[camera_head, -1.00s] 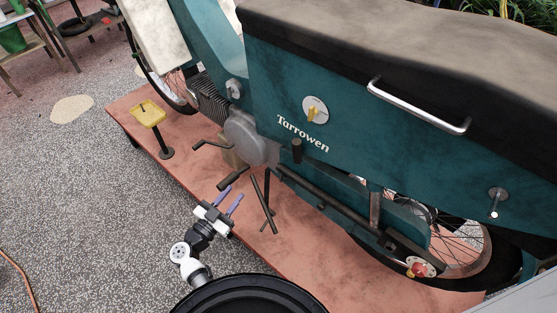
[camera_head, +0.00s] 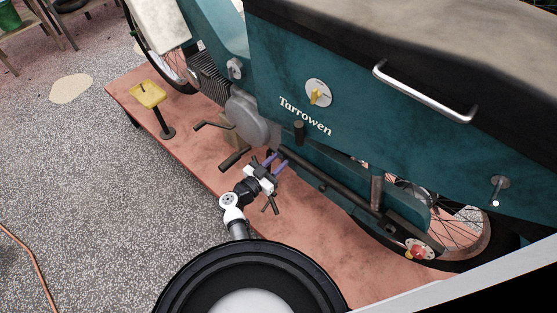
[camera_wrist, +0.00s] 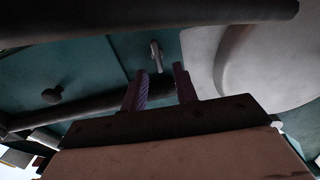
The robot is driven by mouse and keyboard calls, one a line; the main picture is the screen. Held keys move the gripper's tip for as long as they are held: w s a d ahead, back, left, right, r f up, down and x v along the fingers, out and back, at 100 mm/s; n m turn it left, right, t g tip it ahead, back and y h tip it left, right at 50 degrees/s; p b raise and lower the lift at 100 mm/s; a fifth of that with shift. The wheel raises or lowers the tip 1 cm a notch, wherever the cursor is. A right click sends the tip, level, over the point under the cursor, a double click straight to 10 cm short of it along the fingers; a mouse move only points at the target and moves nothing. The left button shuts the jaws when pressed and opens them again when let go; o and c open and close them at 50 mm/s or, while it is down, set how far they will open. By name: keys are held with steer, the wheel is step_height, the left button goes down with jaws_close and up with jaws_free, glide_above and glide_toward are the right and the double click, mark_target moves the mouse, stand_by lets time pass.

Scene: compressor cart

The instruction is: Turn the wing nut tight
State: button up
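My gripper (camera_head: 276,161) has two purple fingers. It is low beside the teal motorbike (camera_head: 385,135), by the dark bar under the side panel. In the wrist view my gripper (camera_wrist: 160,78) is open, with an empty gap between the fingers. Past the fingertips a small pale upright piece (camera_wrist: 155,56) shows against teal; it may be a wing nut, but its shape is unclear. In the head view a yellow winged knob (camera_head: 317,96) sits on a pale disc on the panel, well above my gripper. A red and yellow fitting (camera_head: 418,251) is at the rear wheel.
A dark bar (camera_wrist: 60,119) and a dark round knob (camera_wrist: 52,95) lie left of the fingers in the wrist view. A rounded grey cover (camera_wrist: 265,60) is at right. A pedal (camera_head: 235,159) is close to my gripper. The reddish platform (camera_head: 190,150) has free room at left.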

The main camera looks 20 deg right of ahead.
steer(key=shift+w+d, duration=0.3)
steer(key=shift+d, duration=0.05)
jaws_close()
steer(key=shift+s+m, duration=0.1)
steer(key=shift+m, duration=0.2)
steer(key=m, duration=0.6)
steer(key=s+m, duration=0.1)
steer(key=m, duration=0.2)
steer(key=shift+d+f, duration=0.35)
steer(key=shift+m, duration=0.4)
